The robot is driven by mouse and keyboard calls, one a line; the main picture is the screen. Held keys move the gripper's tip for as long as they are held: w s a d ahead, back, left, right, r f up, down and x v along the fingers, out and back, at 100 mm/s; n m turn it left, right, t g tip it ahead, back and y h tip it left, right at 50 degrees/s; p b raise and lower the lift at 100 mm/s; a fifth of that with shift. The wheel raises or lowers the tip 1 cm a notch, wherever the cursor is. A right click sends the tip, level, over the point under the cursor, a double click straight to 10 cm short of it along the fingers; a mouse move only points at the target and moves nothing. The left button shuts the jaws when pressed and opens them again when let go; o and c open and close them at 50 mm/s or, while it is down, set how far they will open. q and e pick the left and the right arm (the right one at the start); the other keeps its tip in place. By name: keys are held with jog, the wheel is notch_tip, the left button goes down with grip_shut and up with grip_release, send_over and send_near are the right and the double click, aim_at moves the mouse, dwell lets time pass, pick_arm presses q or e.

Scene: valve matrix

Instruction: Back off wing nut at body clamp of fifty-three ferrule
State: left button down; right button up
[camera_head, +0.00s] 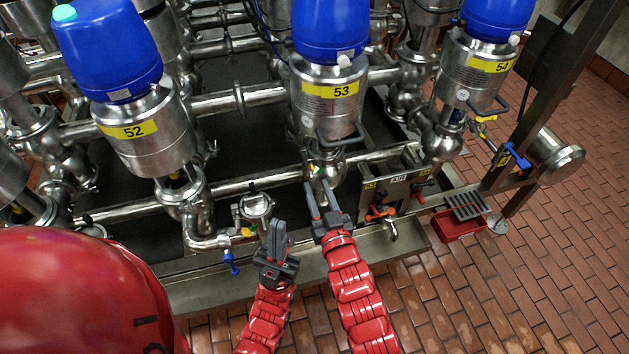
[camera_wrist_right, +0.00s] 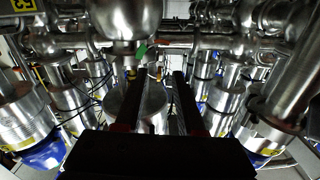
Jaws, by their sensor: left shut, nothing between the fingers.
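Valve 53 (camera_head: 326,105) has a blue cap and a yellow label reading 53. Its steel lower body (camera_head: 322,172) sits beneath, with a small green and yellow part (camera_head: 314,169) at its neck; a green part (camera_wrist_right: 143,48) also shows in the right wrist view. I cannot make out which small part is the clamp's wing nut. My right gripper (camera_head: 318,184) is open, its fingers pointing up at the lower body of valve 53, close below it. The fingers stand apart in the right wrist view (camera_wrist_right: 157,80), with nothing clearly gripped. My left gripper (camera_head: 277,228) is shut and empty, lower and left.
Valve 52 (camera_head: 145,135) stands left and valve 54 (camera_head: 472,80) right. A small fitting (camera_head: 257,206) with a blue handle (camera_head: 231,263) is just left of my left gripper. An AIR panel (camera_head: 398,180) with red handles and a red tray (camera_head: 459,223) are right.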

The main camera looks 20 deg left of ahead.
jog(key=v, duration=1.4)
